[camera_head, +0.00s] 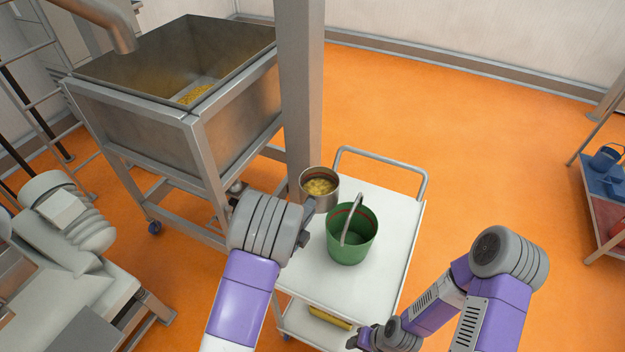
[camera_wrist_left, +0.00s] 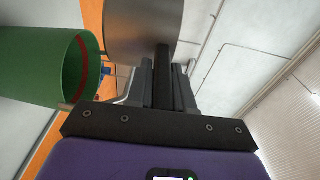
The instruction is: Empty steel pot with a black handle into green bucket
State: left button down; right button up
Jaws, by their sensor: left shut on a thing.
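The steel pot (camera_head: 306,192) holds yellow pieces and looks upright, at the far left of the white cart's top, behind and left of the green bucket. Its steel side (camera_wrist_left: 145,25) also shows in the left wrist view. My left gripper (camera_head: 307,212) is shut on the pot's black handle (camera_wrist_left: 162,62). The green bucket (camera_head: 350,249) stands on the cart top with its grey handle up; it also shows in the left wrist view (camera_wrist_left: 35,70). The visible inside of the bucket shows no yellow pieces. My right gripper (camera_head: 362,340) is low at the cart's front right; its jaws are unclear.
The white cart (camera_head: 393,220) has a grey rail at its far end and a yellow item (camera_head: 328,318) on its lower shelf. A steel hopper (camera_head: 150,140) with yellow contents and a steel post (camera_head: 301,90) stand behind left.

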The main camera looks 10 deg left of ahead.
pick_arm(q)
jog(key=shift+w+d+r, duration=0.15)
jog(key=shift+w+r, duration=0.1)
jog(key=shift+r, duration=0.2)
jog(key=shift+w+d+r, duration=0.1)
jog(key=shift+w+r, duration=0.15)
jog(key=shift+r, duration=0.2)
jog(key=shift+s+d+r+m+g+p, duration=0.2)
jog(key=shift+m+p, duration=0.6)
jog(key=shift+m, duration=0.55)
jog(key=shift+w+a+r+m+g+p, duration=0.1)
jog(key=shift+r+m+p, duration=0.2)
jog(key=shift+m+p, duration=0.85)
jog(key=shift+s+d+r+m+g+p, duration=0.2)
jog(key=shift+m+p, duration=0.3)
jog(key=shift+m, duration=1.1)
pick_arm(e)
jog(key=shift+w+r, duration=0.15)
jog(key=shift+r, duration=1.2)
jog(key=shift+w+r, duration=0.1)
jog(key=shift+r, duration=1.25)
pick_arm(q)
jog(key=shift+a, duration=0.2)
